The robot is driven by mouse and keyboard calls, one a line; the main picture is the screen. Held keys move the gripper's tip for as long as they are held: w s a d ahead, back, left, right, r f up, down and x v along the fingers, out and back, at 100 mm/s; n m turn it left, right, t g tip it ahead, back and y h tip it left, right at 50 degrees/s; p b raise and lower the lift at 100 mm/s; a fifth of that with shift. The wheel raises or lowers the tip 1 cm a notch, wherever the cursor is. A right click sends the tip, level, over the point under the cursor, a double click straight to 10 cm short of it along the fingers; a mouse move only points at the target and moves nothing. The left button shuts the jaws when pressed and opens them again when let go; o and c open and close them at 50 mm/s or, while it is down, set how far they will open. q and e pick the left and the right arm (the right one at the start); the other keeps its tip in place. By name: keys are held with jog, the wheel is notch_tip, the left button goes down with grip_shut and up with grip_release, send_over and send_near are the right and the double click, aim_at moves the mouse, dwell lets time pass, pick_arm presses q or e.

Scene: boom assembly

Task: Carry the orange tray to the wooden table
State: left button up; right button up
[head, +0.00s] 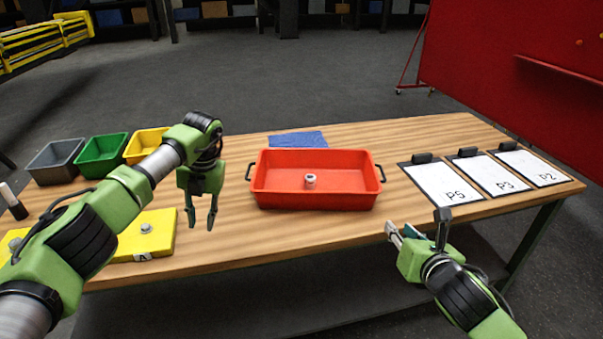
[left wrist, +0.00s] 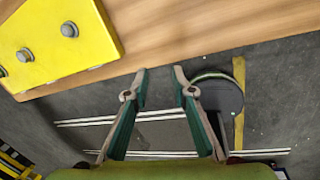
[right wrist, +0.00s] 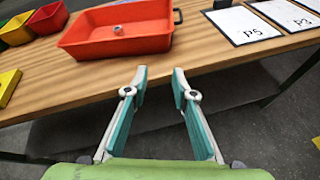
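The orange tray (head: 285,201) sits flat on the wooden table (head: 245,228), near the middle. It has a dark handle at each short end and a small white cylindrical part (head: 310,181) inside. My left gripper (head: 210,222) is open and empty, left of the tray and apart from it, above the table's front part. In the left wrist view its fingers (left wrist: 160,75) point past the table edge. My right gripper (head: 415,228) is open and empty at the front edge, right of and nearer than the tray. The tray also shows ahead in the right wrist view (right wrist: 85,45).
Grey (head: 55,163), green (head: 102,157) and yellow (head: 147,144) bins stand at the table's left. A yellow block (head: 155,232) with knobs lies at front left. A blue sheet (head: 297,139) lies behind the tray. Clipboards P5 (head: 437,183), P3 (head: 494,172) and P2 (head: 533,166) lie right.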

jog(key=v, duration=0.3)
jog(key=shift+s+r, duration=0.1)
jog(key=shift+s, duration=0.05)
jog(key=shift+s, duration=0.1)
